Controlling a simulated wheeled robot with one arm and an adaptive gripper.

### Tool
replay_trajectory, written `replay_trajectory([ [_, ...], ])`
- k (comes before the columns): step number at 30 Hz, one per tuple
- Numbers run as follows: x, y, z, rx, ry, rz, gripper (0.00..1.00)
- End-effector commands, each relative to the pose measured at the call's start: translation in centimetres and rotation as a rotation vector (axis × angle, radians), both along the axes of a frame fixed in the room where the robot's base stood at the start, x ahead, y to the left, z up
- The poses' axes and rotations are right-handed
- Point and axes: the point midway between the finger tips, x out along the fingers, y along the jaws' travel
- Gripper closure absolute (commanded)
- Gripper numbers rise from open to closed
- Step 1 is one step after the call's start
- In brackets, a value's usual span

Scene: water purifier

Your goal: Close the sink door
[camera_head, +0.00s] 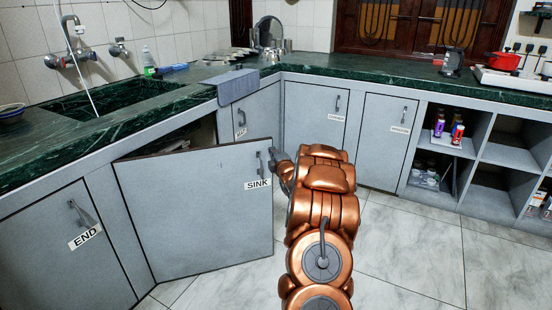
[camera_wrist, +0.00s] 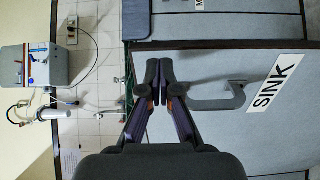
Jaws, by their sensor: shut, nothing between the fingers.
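The sink door (camera_head: 200,215) is a grey cabinet panel labelled SINK, standing open, swung out from its left side below the counter. Its dark handle (camera_head: 260,165) is near the free right edge. In the wrist view the door (camera_wrist: 200,130) fills the right side, with its handle (camera_wrist: 220,97) just right of the fingers. My gripper (camera_head: 275,156) is at the door's free edge, beside the handle and not around it. In the wrist view my gripper (camera_wrist: 160,82) has its fingertips together and empty. I cannot tell whether it touches the door.
The green marble counter (camera_head: 330,68) and sink basin (camera_head: 110,95) are above the door. A grey cloth (camera_head: 238,86) hangs over the counter edge. The END door (camera_head: 65,250) and other cabinet doors look closed. Open shelves (camera_head: 465,160) stand right. The tiled floor (camera_head: 420,250) is clear.

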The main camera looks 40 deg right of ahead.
Motion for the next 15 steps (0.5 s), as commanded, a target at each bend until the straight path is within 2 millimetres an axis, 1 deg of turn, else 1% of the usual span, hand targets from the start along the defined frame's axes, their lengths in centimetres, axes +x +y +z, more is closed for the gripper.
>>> replay_trajectory([
  [1, 0.4, -0.2, 0.0, -0.003, -0.003, 0.000, 1.00],
  [6, 1.3, -0.6, 0.1, -0.002, -0.004, 0.001, 1.00],
  [15, 1.6, -0.8, 0.1, 0.000, -0.002, 0.000, 1.00],
])
